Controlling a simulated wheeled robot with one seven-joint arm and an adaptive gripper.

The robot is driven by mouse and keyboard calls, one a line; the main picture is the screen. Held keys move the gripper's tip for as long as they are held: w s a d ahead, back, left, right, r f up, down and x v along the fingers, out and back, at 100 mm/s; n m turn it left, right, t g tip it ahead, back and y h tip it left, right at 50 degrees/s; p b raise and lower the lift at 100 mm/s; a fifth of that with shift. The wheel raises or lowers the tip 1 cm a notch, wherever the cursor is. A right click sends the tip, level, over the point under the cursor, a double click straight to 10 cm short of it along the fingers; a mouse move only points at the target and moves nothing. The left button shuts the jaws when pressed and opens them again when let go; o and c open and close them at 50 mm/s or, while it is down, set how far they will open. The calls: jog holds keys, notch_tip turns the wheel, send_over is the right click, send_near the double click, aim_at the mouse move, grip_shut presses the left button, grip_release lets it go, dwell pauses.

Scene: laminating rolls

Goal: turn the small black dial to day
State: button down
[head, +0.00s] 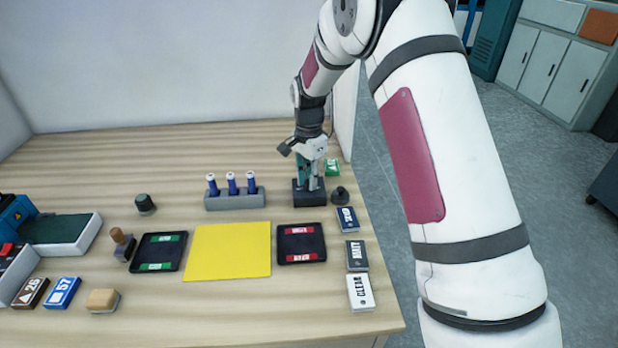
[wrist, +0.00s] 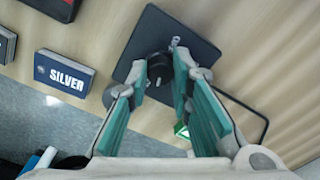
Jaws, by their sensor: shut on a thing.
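My gripper (head: 309,183) points down over a dark square base (head: 308,198) at the back right of the table. In the wrist view, its teal fingers (wrist: 160,66) are shut on the small black dial (wrist: 154,66), one on each side. The dial sits on the dark base (wrist: 150,28), which fills the upper middle of that view. A small grey piece shows beside the dial. I cannot make out any day mark or where the dial points. In the head view, the fingers hide the dial.
A black knobbed piece (head: 340,195) stands close right of the base. A silver-labelled box (head: 346,219) lies in front of it; a green box (head: 332,168) lies behind. A rack with blue bottles (head: 235,198) stands left. The yellow mat (head: 228,250) is bare.

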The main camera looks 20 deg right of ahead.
jog(key=n+b, duration=0.1)
jog(key=n, duration=0.3)
jog(key=shift+n+b, duration=0.3)
jog(key=n+b, duration=0.1)
jog(key=n, duration=0.4)
jog(key=shift+n, duration=0.3)
jog(key=n, duration=0.5)
jog(key=shift+b, duration=0.4)
jog(key=shift+n, duration=2.1)
jog(key=c, duration=1.4)
grip_release()
